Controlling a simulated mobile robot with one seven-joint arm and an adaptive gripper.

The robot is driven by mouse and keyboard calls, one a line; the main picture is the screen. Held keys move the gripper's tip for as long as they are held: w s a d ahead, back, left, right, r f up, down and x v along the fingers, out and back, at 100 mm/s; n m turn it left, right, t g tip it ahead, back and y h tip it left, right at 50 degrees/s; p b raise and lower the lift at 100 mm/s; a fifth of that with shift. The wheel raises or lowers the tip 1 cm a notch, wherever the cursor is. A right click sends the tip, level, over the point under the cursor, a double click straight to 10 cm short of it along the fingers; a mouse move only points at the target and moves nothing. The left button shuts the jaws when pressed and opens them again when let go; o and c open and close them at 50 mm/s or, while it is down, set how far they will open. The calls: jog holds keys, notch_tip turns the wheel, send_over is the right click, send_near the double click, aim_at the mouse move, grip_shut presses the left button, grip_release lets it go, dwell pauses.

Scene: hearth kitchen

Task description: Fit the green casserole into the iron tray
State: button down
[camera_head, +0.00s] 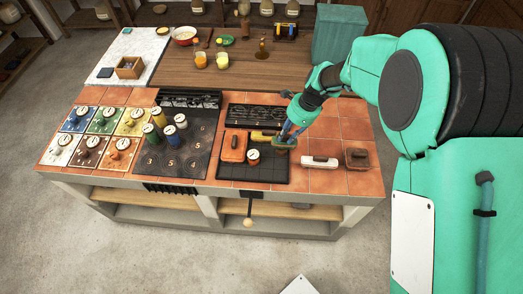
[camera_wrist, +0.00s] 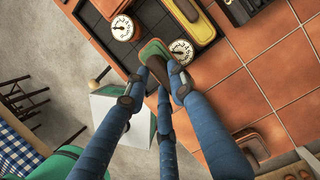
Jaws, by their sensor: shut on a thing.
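The iron tray (camera_head: 225,170) is a dark, shallow tray set on the tiled counter; its edge also shows in the wrist view (camera_wrist: 150,14). My gripper (camera_head: 289,132) is shut on the green casserole (camera_head: 284,146) at the tray's right side. In the wrist view, my blue fingers (camera_wrist: 157,76) close around the brown upper part of the green casserole (camera_wrist: 153,48). An orange casserole (camera_head: 233,147) and a yellow casserole (camera_head: 264,135) sit in the tray. I cannot tell whether the green casserole touches the tray floor.
A round dial-topped pot (camera_head: 253,158) stands in the tray; another dial (camera_wrist: 181,50) is close beside the green casserole. A white casserole (camera_head: 320,162) and a brown casserole (camera_head: 357,158) rest on the tiles to the right. A stove plate with cylinders (camera_head: 185,150) is left of the tray.

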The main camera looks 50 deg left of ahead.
jog(key=s+a+r, duration=0.1)
jog(key=s+a, duration=0.3)
jog(key=a, duration=0.4)
jog(key=shift+s+a+p, duration=0.25)
jog(key=shift+a+p, duration=0.05)
jog(key=shift+a, duration=0.05)
notch_tip(320, 180, down, 6)
jog(key=shift+b, duration=0.4)
jog(key=shift+f, duration=0.1)
jog(key=shift+f, duration=1.85)
jog(key=shift+f, duration=0.1)
jog(key=c, duration=1.5)
grip_release()
